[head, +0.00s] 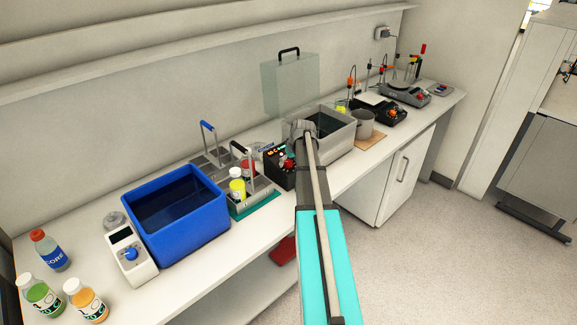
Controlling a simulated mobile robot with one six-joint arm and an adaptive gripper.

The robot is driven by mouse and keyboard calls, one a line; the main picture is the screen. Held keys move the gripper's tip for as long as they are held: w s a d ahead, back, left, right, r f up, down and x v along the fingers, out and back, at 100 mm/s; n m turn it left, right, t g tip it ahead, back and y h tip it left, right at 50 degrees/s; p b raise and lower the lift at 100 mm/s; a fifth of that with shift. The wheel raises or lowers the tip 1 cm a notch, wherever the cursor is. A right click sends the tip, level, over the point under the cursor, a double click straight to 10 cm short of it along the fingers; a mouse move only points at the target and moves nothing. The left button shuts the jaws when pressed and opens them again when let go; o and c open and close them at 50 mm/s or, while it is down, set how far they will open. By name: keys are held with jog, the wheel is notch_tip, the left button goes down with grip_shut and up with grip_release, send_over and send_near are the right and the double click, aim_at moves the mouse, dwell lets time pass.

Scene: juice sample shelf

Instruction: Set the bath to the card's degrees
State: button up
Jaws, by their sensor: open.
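A grey metal bath (337,143) stands mid-bench with dark liquid inside. A black control box (279,172) with red knobs and small lit marks sits at its left end. A blue bath (190,237) stands further left, with a white control unit (131,257) bearing a blue knob. Which bath the task means is not clear from here. My gripper (297,132) is open, over the grey bath's near left side by the black box. My arm hides part of the grey bath, and the fingertips are hard to make out. I cannot identify the card or read any degrees.
A rack (255,204) with a yellow-labelled bottle (237,190) stands between the baths. Several juice bottles (88,300) stand at the front left. A clear cover (290,85) stands behind the grey bath. A grey pot (363,125) and stirrers (405,93) are to the right.

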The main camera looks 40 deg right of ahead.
jog(key=shift+f, duration=0.1)
dwell(0.3)
jog(key=c, duration=1)
jog(key=shift+a, duration=0.2)
grip_shut()
jog(key=shift+d, duration=0.15)
